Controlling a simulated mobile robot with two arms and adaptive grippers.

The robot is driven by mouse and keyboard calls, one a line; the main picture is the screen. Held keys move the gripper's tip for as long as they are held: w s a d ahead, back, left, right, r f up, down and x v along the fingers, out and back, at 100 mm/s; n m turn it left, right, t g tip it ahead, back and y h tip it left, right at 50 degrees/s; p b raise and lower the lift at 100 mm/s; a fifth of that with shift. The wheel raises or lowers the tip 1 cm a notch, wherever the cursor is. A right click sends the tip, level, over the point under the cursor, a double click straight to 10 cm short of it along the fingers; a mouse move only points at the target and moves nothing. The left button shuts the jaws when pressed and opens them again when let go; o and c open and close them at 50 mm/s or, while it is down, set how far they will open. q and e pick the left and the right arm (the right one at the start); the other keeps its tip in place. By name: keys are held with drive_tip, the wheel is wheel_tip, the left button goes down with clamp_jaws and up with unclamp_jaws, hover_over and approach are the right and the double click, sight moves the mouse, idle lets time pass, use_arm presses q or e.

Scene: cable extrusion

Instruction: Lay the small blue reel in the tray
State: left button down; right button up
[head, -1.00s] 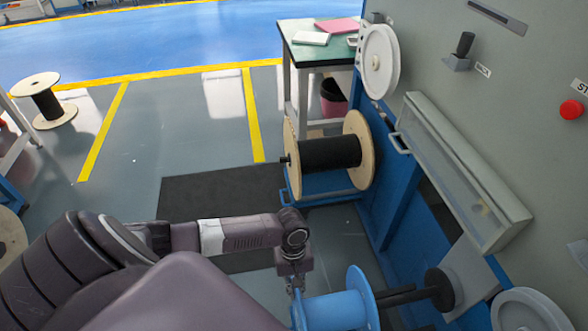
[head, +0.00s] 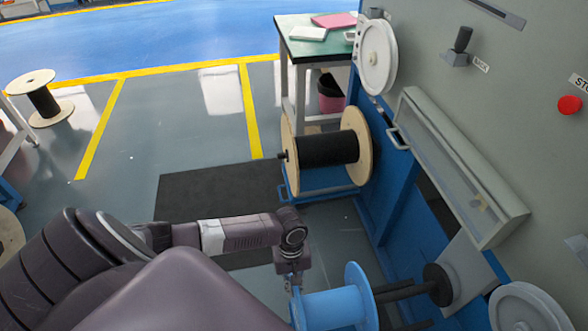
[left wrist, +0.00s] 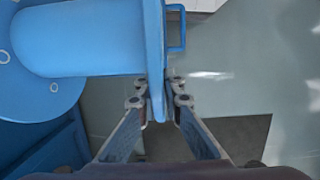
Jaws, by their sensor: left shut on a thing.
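The small blue reel (head: 330,308) is at the bottom of the head view, its near part cut off by the frame edge. It also shows in the left wrist view (left wrist: 85,40) at the upper left. My left gripper (head: 295,284) is shut on the rim of a reel flange. In the left wrist view, its two fingers (left wrist: 161,92) stand on either side of that flange. Two dark rods (head: 402,291) reach from the machine to the reel's right flange. I cannot tell whether one enters the reel. I cannot make out the tray. My right gripper is out of view.
The grey machine (head: 505,130) fills the right side, with a hinged clear cover (head: 455,165) and a white wheel (head: 527,310). A large black-wound reel (head: 328,150) stands beyond. A green-topped table (head: 310,48) is at the back.

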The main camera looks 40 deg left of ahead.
use_arm(q)
drive_tip(key=shift+s+d+f, duration=0.3)
drive_tip(key=shift+s+f, duration=0.25)
drive_tip(key=shift+s, duration=0.3)
drive_tip(key=c, duration=2.1)
unclamp_jaws()
drive_tip(key=shift+w, duration=0.15)
drive_tip(key=shift+o, duration=0.4)
drive_tip(key=shift+w+a, duration=0.1)
drive_tip(key=shift+a, duration=0.05)
drive_tip(key=v, duration=1.2)
drive_tip(key=shift+w, duration=0.1)
